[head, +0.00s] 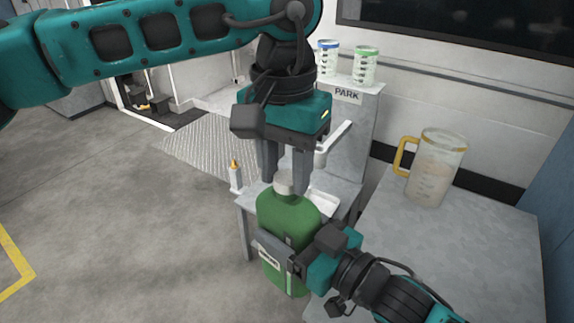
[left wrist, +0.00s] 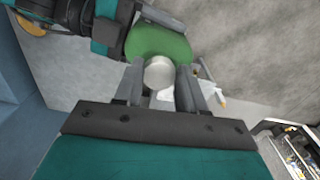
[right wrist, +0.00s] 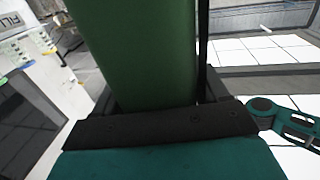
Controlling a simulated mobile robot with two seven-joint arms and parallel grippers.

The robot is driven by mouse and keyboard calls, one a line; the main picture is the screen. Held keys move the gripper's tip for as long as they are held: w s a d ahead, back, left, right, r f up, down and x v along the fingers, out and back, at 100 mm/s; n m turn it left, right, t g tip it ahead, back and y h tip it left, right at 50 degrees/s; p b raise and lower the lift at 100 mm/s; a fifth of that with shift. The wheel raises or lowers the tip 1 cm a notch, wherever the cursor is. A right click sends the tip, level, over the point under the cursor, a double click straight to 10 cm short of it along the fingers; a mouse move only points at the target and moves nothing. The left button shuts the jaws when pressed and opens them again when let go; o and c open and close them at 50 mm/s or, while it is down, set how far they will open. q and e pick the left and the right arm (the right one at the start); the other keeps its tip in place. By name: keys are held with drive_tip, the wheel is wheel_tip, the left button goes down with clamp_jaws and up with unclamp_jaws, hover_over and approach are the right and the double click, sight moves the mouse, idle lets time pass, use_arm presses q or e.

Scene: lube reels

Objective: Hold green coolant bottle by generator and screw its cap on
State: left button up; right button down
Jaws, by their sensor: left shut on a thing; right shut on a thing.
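The green coolant bottle (head: 283,212) stands upright near the middle of the head view, with a label on its front. My right gripper (head: 282,251) is shut around its body from the right; green fills the space between its fingers in the right wrist view (right wrist: 148,50). A pale grey cap (head: 284,182) is at the top of the bottle's neck. My left gripper (head: 285,188) points down from above and is shut on the cap. In the left wrist view the round cap (left wrist: 159,73) sits between the fingers. The cap hides the neck threads, so I cannot tell how tight it is.
A handled pitcher (head: 432,172) stands on the grey table (head: 480,240) at right. A small orange-tipped bottle (head: 236,178) stands left of the green one. A PARK-labelled stand (head: 360,125) behind holds a blue-rimmed cup (head: 328,58) and a green-rimmed cup (head: 365,66). A white tray (head: 326,203) lies beside the bottle.

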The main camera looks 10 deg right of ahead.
use_arm(q)
drive_tip(key=m, duration=0.7)
drive_tip(key=shift+w+a, duration=0.1)
drive_tip(key=shift+w, duration=0.05)
drive_tip(key=o, duration=1)
drive_tip(key=shift+r, duration=2.25)
drive_tip(key=shift+o, duration=0.2)
